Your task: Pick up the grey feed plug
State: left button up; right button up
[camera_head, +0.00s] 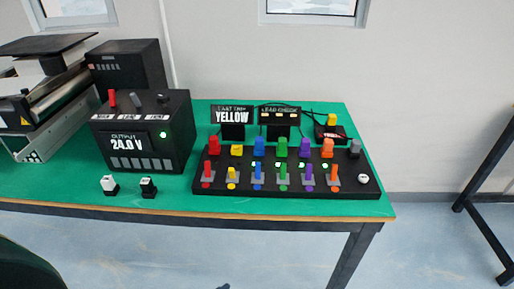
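A grey plug (355,147) stands at the right end of the back row on the black board (374,187). It looks upright, right of an orange plug (327,147). Another small grey piece (162,98) sits on top of the black power supply (178,140), right of a red one (112,98) and a dark one (136,97). I cannot tell from shape which grey piece is the feed plug. Neither of my grippers is recognisable in view.
A white-topped block (109,184) and a black one (148,188) stand on the green table (60,185). Coloured plugs and levers fill the board. Behind are a YELLOW display (232,115), a second display (280,116) and a yellow-knobbed box (332,130). A conveyor (42,90) stands left.

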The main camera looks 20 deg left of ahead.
aim_at(356, 146)
jog(key=l+u, duration=0.1)
jog(key=u, duration=0.7)
jog(key=l+u, duration=0.95)
jog(key=k+l+u, duration=0.1)
jog(key=l, duration=0.25)
jog(key=k+l+u, duration=0.1)
jog(key=l, duration=0.25)
jog(key=k+l+u, duration=0.15)
jog(key=l, duration=0.15)
